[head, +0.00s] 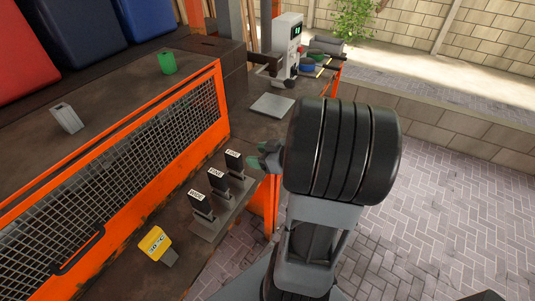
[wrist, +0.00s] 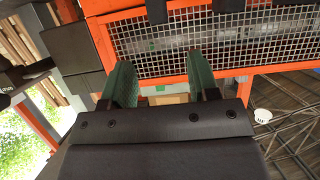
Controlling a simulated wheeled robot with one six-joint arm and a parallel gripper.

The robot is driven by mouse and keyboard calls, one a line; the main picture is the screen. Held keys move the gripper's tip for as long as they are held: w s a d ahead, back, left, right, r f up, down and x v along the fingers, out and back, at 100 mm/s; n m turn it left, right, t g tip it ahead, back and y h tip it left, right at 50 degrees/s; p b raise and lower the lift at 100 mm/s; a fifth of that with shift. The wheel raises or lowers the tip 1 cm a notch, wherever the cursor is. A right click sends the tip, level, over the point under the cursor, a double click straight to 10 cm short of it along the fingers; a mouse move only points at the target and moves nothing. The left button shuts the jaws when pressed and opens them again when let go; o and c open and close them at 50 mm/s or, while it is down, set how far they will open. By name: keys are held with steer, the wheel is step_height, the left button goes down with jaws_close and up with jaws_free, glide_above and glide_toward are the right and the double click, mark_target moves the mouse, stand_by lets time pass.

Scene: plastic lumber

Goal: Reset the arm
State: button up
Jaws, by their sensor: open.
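My gripper (head: 262,158) shows in the head view at the left side of my dark, ribbed arm joint, beside the edge of the dark bench (head: 180,222). In the wrist view its two green fingers (wrist: 152,84) stand apart with nothing between them. The gripper is open and empty. My arm hides part of the bench edge and the floor behind it.
Black labelled blocks (head: 217,183) stand in a row on a grey holder near the gripper. A yellow tag (head: 155,243) is at the front. An orange mesh guard (head: 120,150) runs along the bench. A grey machine (head: 286,45) stands behind. Paved floor at right is clear.

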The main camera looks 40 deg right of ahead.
steer(key=shift+v, duration=1.75)
steer(key=s+d+f+m+g+h, duration=0.1)
steer(key=s+d+m+g+h, duration=0.2)
steer(key=d+m+g+h, duration=0.65)
steer(key=a+r+n+t+y, duration=0.1)
steer(key=a+r+n+y, duration=0.1)
steer(key=a, duration=1)
steer(key=s+a+r+n+y, duration=0.1)
steer(key=a+r+n+y, duration=0.1)
steer(key=a, duration=1)
steer(key=shift+a+r+t, duration=0.2)
steer(key=shift+r+t, duration=0.15)
steer(key=shift+r, duration=0.55)
